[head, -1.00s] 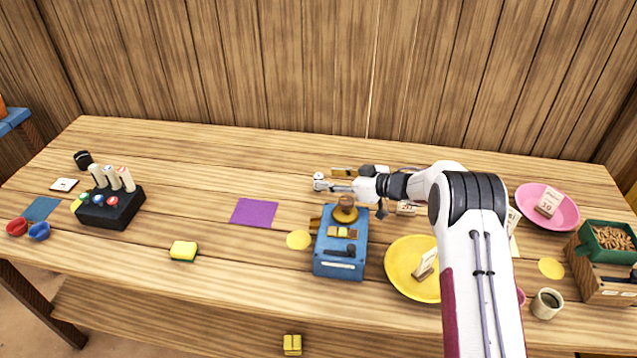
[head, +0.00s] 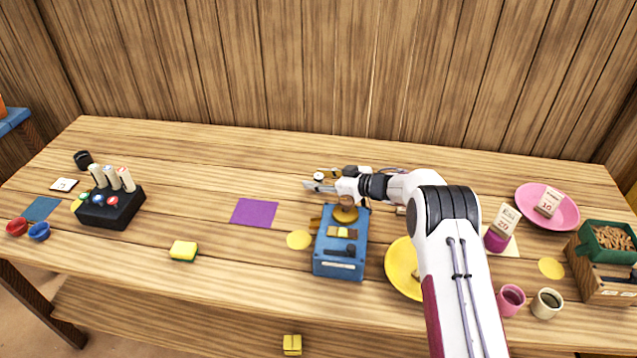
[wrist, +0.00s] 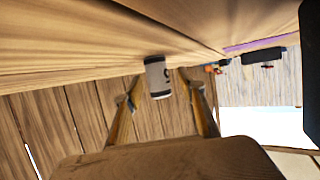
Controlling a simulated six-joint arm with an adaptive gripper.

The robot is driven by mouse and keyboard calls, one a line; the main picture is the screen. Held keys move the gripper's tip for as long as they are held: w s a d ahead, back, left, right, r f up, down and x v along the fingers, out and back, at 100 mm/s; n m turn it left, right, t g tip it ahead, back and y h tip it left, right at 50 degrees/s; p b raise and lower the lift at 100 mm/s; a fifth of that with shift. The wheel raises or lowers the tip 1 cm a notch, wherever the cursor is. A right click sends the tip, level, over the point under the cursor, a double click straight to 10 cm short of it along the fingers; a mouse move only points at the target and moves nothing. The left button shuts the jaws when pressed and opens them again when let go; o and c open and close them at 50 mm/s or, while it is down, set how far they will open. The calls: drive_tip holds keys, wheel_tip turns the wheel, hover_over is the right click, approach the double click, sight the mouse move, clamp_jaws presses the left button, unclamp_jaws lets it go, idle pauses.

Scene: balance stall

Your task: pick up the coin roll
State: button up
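The coin roll seems to be a small whitish cylinder with dark marks. In the head view the coin roll (head: 319,176) is a small pale shape on the table behind the blue box, partly hard to make out. In the wrist view the coin roll (wrist: 158,77) shows between the fingers, near their tips, with a gap on each side. My gripper (head: 311,186) is low at the back middle of the table, next to the roll on its near side. In the wrist view my gripper (wrist: 157,98) has its fingers apart and nothing clamped.
A blue box (head: 341,255) with a round brass-coloured top stands just in front of my gripper. A yellow plate (head: 398,270) lies to its right, partly behind my arm. A purple mat (head: 254,212) lies to the left.

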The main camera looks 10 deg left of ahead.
sight(319, 176)
idle(0.3)
clamp_jaws()
drive_tip(key=shift+r, duration=0.15)
drive_tip(key=shift+r, duration=4.9)
